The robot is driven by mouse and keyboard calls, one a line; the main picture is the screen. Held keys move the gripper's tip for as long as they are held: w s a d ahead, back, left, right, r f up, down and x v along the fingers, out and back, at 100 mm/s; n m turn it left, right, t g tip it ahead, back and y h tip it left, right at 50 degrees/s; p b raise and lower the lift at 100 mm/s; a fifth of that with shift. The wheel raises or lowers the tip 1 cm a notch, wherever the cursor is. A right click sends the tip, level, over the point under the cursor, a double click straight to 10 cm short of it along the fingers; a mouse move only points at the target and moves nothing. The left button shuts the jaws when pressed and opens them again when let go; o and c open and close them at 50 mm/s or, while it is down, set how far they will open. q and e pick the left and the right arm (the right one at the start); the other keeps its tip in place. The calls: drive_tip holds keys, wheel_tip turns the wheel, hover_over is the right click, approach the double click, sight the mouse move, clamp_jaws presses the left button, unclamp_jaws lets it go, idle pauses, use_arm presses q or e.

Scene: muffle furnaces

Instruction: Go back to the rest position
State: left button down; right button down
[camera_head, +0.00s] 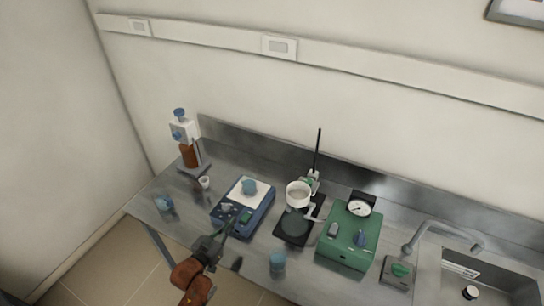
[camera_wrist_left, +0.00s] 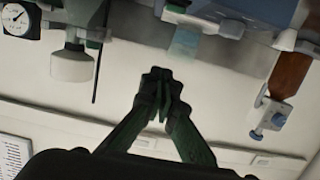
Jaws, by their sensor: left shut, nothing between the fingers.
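My left gripper (camera_head: 229,226) comes in from the bottom left of the head view, over the front edge of the metal bench (camera_head: 165,228). It overlaps the front of a blue hotplate-like device (camera_head: 259,220) in that view; I cannot tell whether they touch. In the left wrist view the same gripper (camera_wrist_left: 163,82) has its green fingers closed together with nothing between them. That view looks upside down, with the bench items along its top edge. My right gripper is in neither view.
A brown bottle with a dispenser (camera_head: 188,154) stands at the back left. A white pot (camera_head: 298,193) on a stand, a green device with a gauge (camera_head: 346,238) and a sink tap (camera_head: 440,233) stand to the right. A blue-tinted beaker (camera_head: 278,262) is near the front edge.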

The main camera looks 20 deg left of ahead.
use_arm(q)
drive_tip(key=s+d+f+g, duration=0.1)
drive_tip(key=s+f+g, duration=0.1)
drive_tip(key=s, duration=0.1)
drive_tip(key=s+d+f+g, duration=0.1)
drive_tip(key=s+f+g, duration=0.1)
drive_tip(key=f, duration=0.1)
drive_tip(key=s+d+f+g, duration=0.1)
drive_tip(key=s+f+g, duration=0.1)
drive_tip(key=s+f, duration=0.1)
drive_tip(key=shift+s+d+f, duration=0.1)
drive_tip(key=shift+s+d, duration=0.2)
drive_tip(key=shift+d, duration=0.1)
drive_tip(key=s+d+f+g+y, duration=0.1)
drive_tip(key=s+f+g, duration=0.15)
drive_tip(key=s, duration=0.55)
drive_tip(key=s+f+g, duration=0.2)
drive_tip(key=s+g, duration=0.2)
drive_tip(key=s, duration=0.4)
wheel_tip(320, 180, down, 30)
drive_tip(key=s+d+g+b, duration=0.1)
drive_tip(key=b, duration=0.2)
drive_tip(key=s+f+m+g+b, duration=0.1)
drive_tip(key=s+f+b, duration=0.2)
drive_tip(key=s+f, duration=1.7)
wheel_tip(320, 180, down, 3)
drive_tip(key=shift+s+d+r+g, duration=0.15)
drive_tip(key=shift+d+g, duration=0.05)
drive_tip(key=shift+g, duration=0.15)
